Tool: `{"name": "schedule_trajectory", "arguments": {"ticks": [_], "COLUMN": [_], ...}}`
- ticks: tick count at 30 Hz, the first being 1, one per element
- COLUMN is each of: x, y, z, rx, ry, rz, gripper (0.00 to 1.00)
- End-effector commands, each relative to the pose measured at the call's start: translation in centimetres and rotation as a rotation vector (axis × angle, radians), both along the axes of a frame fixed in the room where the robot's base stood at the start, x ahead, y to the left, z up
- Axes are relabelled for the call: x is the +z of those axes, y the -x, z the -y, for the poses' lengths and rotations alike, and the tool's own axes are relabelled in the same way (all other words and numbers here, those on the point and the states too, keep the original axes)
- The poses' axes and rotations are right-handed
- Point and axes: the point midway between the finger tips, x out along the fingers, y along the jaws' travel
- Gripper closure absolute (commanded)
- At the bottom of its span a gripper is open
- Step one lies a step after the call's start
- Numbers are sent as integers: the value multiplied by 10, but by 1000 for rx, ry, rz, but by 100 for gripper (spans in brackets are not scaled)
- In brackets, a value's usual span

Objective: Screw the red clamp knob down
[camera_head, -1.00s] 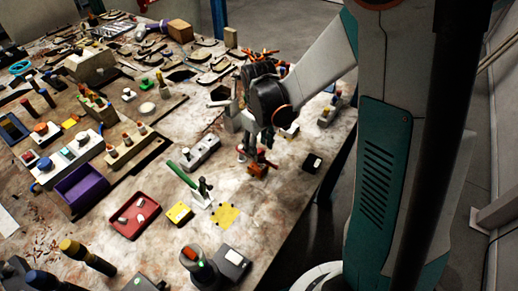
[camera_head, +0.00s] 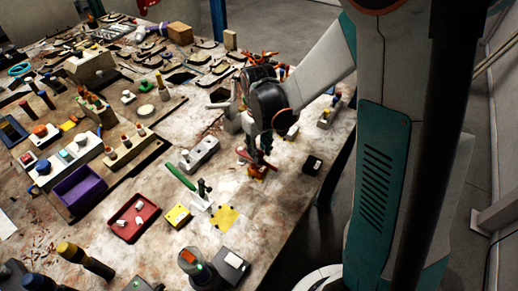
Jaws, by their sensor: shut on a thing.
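My gripper (camera_head: 257,147) points down over the right part of the bench, at a small orange-brown clamp block (camera_head: 260,172). Its fingers are shut on the red clamp knob (camera_head: 243,154) on top of the block. A red part of the knob shows left of the fingers. The fingers and the dark wrist hide most of the rest. The view is too small to show the thread or any gap under the knob.
A grey switch box (camera_head: 199,152) and a green-handled toggle clamp (camera_head: 181,178) stand left of the block. A black box (camera_head: 312,165) stands to its right, near the bench edge.

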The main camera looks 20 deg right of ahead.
Motion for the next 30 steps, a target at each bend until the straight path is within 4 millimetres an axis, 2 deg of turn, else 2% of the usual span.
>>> {"name": "schedule_trajectory", "arguments": {"ticks": [7,18,19,21,30], "x": [-1,0,0,0,0], "y": [1,1,1,1,1], "z": [-1,-1,-1,-1,0], "rx": [-185,-212,-212,-211,-212], "ry": [-3,-3,-4,-3,-2], "rz": [-2,-2,-2,-2,0], "gripper": [94,94,66,53,53]}}
